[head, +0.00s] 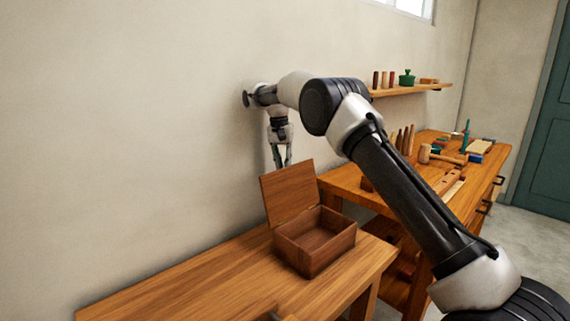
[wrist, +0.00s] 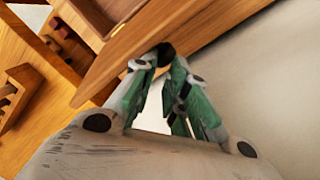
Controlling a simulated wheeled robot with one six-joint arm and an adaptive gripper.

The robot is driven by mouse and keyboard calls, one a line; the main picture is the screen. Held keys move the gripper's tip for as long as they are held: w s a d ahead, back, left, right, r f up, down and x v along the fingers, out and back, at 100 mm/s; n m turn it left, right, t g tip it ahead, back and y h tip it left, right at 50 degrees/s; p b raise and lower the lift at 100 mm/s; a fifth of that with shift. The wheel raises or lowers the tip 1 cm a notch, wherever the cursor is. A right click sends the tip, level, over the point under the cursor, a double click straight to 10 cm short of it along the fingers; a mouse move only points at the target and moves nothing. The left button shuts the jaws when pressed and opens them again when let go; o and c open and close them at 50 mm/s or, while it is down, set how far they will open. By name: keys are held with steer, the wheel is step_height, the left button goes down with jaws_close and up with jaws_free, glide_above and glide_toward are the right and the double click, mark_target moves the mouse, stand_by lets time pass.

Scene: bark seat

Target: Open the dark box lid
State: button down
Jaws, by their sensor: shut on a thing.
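The dark brown wooden box (head: 318,252) sits on the near bench, and its inside shows empty. Its lid (head: 290,192) stands raised at the back left of the box, tilted slightly back from upright. My gripper (head: 281,164) points down at the lid's top edge from behind. In the wrist view the fingertips (wrist: 165,52) come together at the edge of the lid (wrist: 135,55), with a small dark round part between them. The gripper is shut on the lid. The exact contact is partly hidden by the fingers.
The near bench (head: 225,285) has clear room left of the box. A second bench (head: 350,185) behind on the right holds a mallet (head: 440,155) and several other tools. A wall shelf (head: 410,90) carries a green pot (head: 407,77). The wall is close behind the gripper.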

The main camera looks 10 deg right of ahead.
steer(key=shift+g, duration=0.5)
steer(key=f, duration=0.1)
steer(key=s+f, duration=0.1)
steer(key=a+f, duration=0.1)
steer(key=f, duration=0.1)
steer(key=shift+s+a, duration=0.1)
steer(key=shift+s, duration=0.15)
steer(key=c, duration=1.2)
jaws_free()
steer(key=shift+a, duration=0.15)
steer(key=o, duration=0.8)
steer(key=shift+c, duration=0.2)
steer(key=shift+d, duration=0.25)
steer(key=shift+c, duration=0.2)
steer(key=shift+w+r, duration=0.2)
steer(key=shift+r, duration=0.25)
steer(key=r, duration=0.7)
steer(key=shift+w+a+r, duration=0.25)
steer(key=shift+w+a, duration=0.05)
steer(key=shift+a, duration=0.05)
steer(key=c, duration=0.7)
steer(key=shift+a+r, duration=0.15)
steer(key=shift+r, duration=0.5)
